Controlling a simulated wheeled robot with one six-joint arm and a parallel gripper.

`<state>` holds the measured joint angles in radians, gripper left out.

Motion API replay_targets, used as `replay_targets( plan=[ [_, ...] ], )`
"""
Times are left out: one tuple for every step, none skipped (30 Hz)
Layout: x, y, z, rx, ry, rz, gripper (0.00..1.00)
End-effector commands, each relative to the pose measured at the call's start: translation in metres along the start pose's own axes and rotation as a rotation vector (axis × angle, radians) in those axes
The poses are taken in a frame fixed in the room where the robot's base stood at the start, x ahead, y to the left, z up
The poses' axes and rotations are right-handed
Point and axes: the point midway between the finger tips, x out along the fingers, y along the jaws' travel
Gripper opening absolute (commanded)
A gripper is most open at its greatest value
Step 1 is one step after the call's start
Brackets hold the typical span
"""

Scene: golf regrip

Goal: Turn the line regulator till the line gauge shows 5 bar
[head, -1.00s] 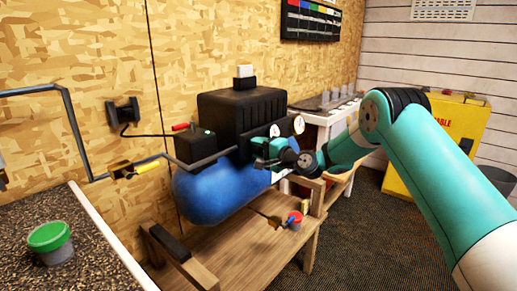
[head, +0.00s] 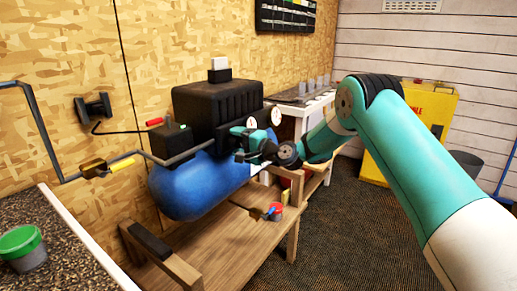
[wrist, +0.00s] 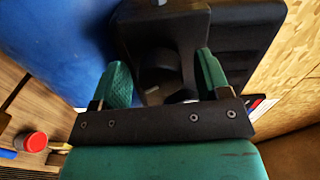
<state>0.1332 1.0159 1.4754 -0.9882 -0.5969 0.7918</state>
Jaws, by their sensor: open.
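A black knob (wrist: 160,75), which looks like the regulator, projects from a black housing on the compressor in the wrist view. My gripper (wrist: 164,76) is open, with one green finger on each side of the knob and a gap visible on the left. I cannot tell whether the right finger touches it. In the head view my gripper (head: 243,143) is at the compressor's front, hiding the knob. Two white round gauges, one left (head: 251,122) and one right (head: 276,116), sit just above it. Their needles are too small to read, and I cannot tell which is the line gauge.
A pipe with a yellow-handled valve (head: 121,165) runs along the left wall.

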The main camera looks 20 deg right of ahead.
Motion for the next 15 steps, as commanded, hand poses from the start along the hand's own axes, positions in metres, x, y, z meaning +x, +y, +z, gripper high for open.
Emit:
replay_targets(
  plan=[
    [-0.008, 0.002, -0.001, 0.002, 0.003, 0.001, 0.69],
    [-0.013, 0.002, -0.001, 0.003, 0.003, 0.001, 0.69],
    [-0.022, 0.001, -0.002, 0.003, 0.005, 0.001, 0.69],
    [-0.029, 0.002, -0.002, 0.004, 0.006, 0.002, 0.69],
    [-0.036, 0.003, -0.002, 0.005, 0.005, 0.002, 0.69],
    [-0.047, 0.003, -0.002, 0.005, 0.006, 0.002, 0.69],
    [-0.055, 0.003, -0.002, 0.005, 0.006, 0.002, 0.69],
    [-0.063, 0.003, -0.002, 0.004, 0.006, 0.003, 0.69],
    [-0.073, 0.003, -0.002, 0.004, 0.006, 0.003, 0.69],
    [-0.082, 0.003, -0.002, 0.005, 0.007, 0.002, 0.69],
    [-0.089, 0.003, -0.002, 0.005, 0.007, 0.002, 0.69],
    [-0.099, 0.003, -0.002, 0.005, 0.007, 0.002, 0.69],
    [-0.107, 0.003, -0.002, 0.005, 0.006, 0.002, 0.69],
    [-0.114, 0.003, -0.001, 0.004, 0.007, 0.001, 0.69],
    [-0.123, 0.003, -0.002, 0.004, 0.007, 0.002, 0.69]
  ],
)
